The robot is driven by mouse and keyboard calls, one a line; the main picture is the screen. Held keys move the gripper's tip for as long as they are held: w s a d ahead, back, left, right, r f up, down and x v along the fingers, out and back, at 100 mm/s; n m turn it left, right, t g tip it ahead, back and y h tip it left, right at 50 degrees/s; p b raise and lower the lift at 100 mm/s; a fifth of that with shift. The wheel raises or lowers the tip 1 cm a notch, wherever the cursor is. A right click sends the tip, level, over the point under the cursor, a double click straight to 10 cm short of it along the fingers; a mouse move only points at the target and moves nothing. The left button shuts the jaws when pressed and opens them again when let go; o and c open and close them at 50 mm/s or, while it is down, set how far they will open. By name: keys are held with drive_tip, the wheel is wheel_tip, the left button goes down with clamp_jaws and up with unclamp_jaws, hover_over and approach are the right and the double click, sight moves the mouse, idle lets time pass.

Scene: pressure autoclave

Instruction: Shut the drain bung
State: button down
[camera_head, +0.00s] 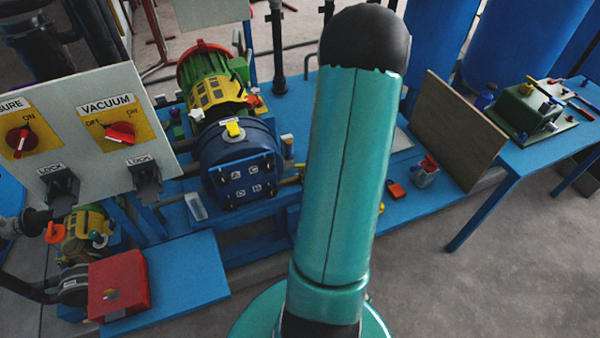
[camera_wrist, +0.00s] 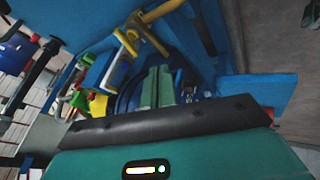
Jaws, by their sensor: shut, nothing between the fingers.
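I cannot pick out the drain bung with certainty in either view. In the wrist view my gripper (camera_wrist: 157,72) shows as two teal fingers close together, shut with nothing between them. They point at a dark blue rounded part of the machine, partly hidden behind them. A yellow bar-shaped handle (camera_wrist: 128,42) stands just above and left of the fingertips. Whether the fingers touch anything is unclear. In the head view my arm covers the middle of the picture and hides my gripper. A blue vessel (camera_head: 238,150) with a lettered front stands left of my arm.
A control panel (camera_head: 95,125) with red VACUUM knob (camera_head: 121,133) stands at left. A red box (camera_head: 120,284) sits on the blue platform's front. A brown board (camera_head: 455,130) and a blue table (camera_head: 540,155) are at right. The floor at lower right is clear.

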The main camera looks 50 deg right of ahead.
sight(303, 170)
drive_tip(key=w+d+f, duration=0.1)
drive_tip(key=w+f, duration=0.1)
drive_tip(key=w+d+f, duration=0.1)
drive_tip(key=w+f, duration=0.2)
drive_tip(key=w+d+f, duration=0.1)
drive_tip(key=w+f, duration=0.2)
drive_tip(key=shift+w+d, duration=0.3)
drive_tip(key=shift+d, duration=0.05)
